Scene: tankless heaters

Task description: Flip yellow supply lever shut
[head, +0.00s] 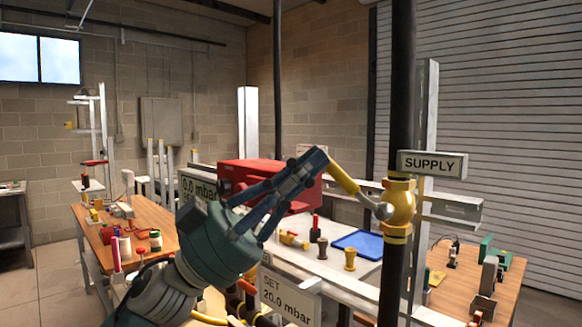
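The yellow supply lever (345,181) juts from the yellow valve (399,206) up and to the left, at a slant to the dark vertical pipe (401,120). A grey SUPPLY sign (432,164) is beside the pipe, above the valve. My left gripper (308,167) reaches up from the lower left, its blue-grey fingertips at the lever's free end. The fingers hide the lever's tip, so I cannot tell whether they grip it or only touch it. My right gripper is not in view.
A red case (246,174) stands behind my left gripper. A blue tray (358,243) and small fittings lie on the bench below the lever. A "SET 20.0 mbar" sign (288,296) is low in front. Wooden tables with tools stand left (150,252) and right (508,297).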

